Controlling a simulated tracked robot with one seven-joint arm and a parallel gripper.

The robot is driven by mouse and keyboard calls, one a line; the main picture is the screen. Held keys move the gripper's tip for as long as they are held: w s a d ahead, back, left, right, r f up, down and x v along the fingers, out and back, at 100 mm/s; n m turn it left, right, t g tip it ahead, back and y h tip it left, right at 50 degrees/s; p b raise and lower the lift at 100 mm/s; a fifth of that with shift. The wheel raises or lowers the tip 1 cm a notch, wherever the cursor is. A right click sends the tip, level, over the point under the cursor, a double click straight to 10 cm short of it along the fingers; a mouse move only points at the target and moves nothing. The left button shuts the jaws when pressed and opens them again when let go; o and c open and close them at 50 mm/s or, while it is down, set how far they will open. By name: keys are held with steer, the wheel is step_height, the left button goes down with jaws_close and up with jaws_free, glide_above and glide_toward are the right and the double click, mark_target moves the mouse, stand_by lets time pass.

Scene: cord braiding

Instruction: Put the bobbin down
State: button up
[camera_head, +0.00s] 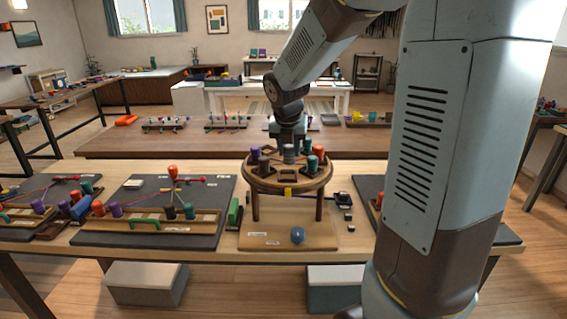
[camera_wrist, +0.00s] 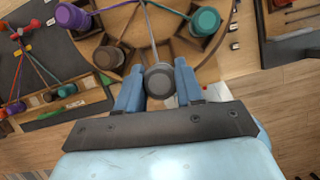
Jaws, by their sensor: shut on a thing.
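My gripper (camera_head: 289,141) is above the round wooden braiding stand (camera_head: 310,185). In the wrist view my gripper (camera_wrist: 158,73) has its two blue fingers closed on either side of a grey bobbin (camera_wrist: 160,83). This grey bobbin (camera_head: 289,154) also shows below the gripper in the head view. A cord runs from it up across the stand. In the wrist view the bobbin overlaps the rim of the stand (camera_wrist: 122,22); I cannot tell whether it touches the wood.
On the stand are a purple bobbin (camera_wrist: 70,17), a brown bobbin (camera_wrist: 107,57) and a teal bobbin (camera_wrist: 205,20), with cords running from them. A red bobbin (camera_head: 319,151) is at its right. A blue ball-like object (camera_head: 297,235) lies on the board below. A dark mat (camera_head: 150,235) with bobbins is left.

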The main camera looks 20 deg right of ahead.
steer(key=shift+w+f, duration=1.05)
steer(key=shift+f, duration=1.7)
steer(key=shift+f, duration=0.2)
steer(key=o, duration=1)
steer(key=shift+o, duration=0.2)
steer(key=shift+r, duration=0.15)
